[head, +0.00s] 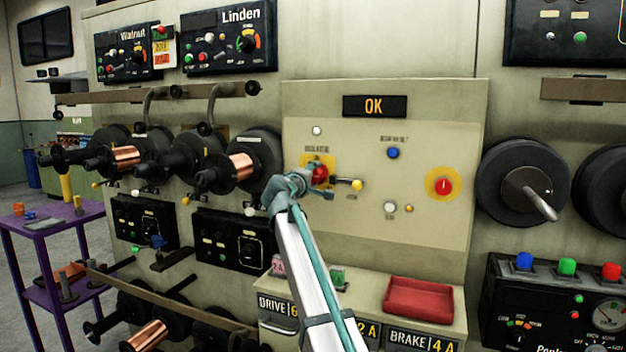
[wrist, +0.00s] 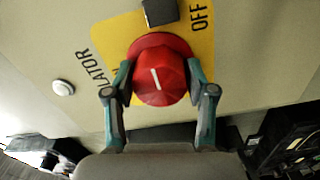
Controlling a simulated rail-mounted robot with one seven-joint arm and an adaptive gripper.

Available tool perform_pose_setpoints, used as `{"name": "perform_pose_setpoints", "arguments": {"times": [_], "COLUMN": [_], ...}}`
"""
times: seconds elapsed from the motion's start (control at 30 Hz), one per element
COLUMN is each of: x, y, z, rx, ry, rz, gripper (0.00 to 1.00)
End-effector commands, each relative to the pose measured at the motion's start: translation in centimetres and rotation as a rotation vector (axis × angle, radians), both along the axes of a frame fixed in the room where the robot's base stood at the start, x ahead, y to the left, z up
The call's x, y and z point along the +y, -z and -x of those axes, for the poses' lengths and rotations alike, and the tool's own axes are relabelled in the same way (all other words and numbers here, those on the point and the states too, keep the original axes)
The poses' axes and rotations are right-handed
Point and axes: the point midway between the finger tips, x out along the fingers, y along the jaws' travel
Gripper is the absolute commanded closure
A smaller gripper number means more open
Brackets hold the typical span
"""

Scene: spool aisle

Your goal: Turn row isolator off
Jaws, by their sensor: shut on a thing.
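The row isolator is a red rotary knob (wrist: 160,78) on a yellow plate (wrist: 106,42) marked "OFF" and partly "LATOR" in the wrist view. A white line on the knob's face points nearly straight up in that view, slightly left. A dark block (wrist: 160,12) sits on the plate just above the knob. My gripper (wrist: 160,88) is shut on the knob, one finger on each side. In the head view, the knob (head: 319,174) is at the left of the beige panel, partly hidden by my gripper (head: 312,182).
The panel (head: 440,115) carries an "OK" display (head: 375,106), a blue button (head: 393,153), a red button on yellow (head: 444,186) and a yellow-ended lever (head: 356,185) close right of my gripper. Spools (head: 258,160) stick out at the left. A red tray (head: 418,296) sits below.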

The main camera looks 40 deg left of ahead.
Motion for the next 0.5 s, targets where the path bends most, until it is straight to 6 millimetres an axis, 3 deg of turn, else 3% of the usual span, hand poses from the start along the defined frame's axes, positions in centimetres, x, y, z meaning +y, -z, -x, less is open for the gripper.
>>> {"name": "perform_pose_setpoints", "arguments": {"times": [0.3,0.33,0.47,0.5], "x": [-0.01,-0.01,-0.01,-0.01], "y": [0.04,0.04,0.04,0.03], "z": [0.02,0.02,0.02,0.02], "rx": [0.004,0.004,0.003,0.003], "ry": [0.000,0.000,0.000,0.000], "rz": [-0.005,-0.005,-0.004,-0.003], "gripper": [0.80,0.42,0.20,0.20]}}
